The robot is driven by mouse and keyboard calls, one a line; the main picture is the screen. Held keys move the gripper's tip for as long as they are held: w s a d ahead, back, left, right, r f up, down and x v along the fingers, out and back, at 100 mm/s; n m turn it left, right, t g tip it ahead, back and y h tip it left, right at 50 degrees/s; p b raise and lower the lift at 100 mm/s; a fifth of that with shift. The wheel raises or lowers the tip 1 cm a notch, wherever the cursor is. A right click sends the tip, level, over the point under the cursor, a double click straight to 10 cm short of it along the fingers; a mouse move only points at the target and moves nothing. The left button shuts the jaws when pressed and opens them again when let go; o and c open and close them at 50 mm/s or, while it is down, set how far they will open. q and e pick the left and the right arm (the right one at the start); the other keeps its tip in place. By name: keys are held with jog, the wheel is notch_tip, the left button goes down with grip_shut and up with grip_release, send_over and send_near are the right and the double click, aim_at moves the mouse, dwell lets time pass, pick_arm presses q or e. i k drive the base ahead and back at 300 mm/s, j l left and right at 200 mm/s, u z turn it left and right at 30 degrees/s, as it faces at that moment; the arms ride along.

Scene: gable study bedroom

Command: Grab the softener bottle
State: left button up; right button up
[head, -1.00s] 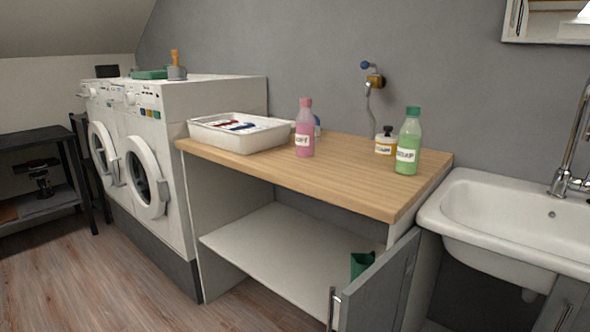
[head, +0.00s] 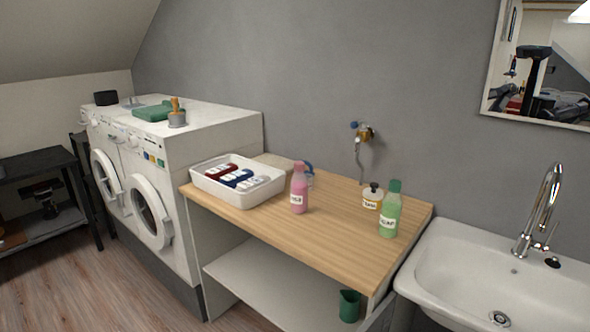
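The softener bottle appears to be the pink bottle (head: 299,190) with a pink cap and a small white label. It stands upright on the wooden countertop (head: 315,229), just right of a white tray (head: 243,200). Its label is too small to read fully. Neither of my grippers shows directly in the head view.
A green bottle (head: 390,212) and a small jar with a black top (head: 372,197) stand at the counter's right. A blue-and-white item is partly hidden behind the pink bottle. A sink (head: 480,285) is at right, washing machines (head: 180,150) at left. The counter's front middle is clear.

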aim_at(299, 181)
jog(key=i+j+z, duration=0.2)
jog(key=i+j, duration=0.8)
jog(key=j, duration=0.1)
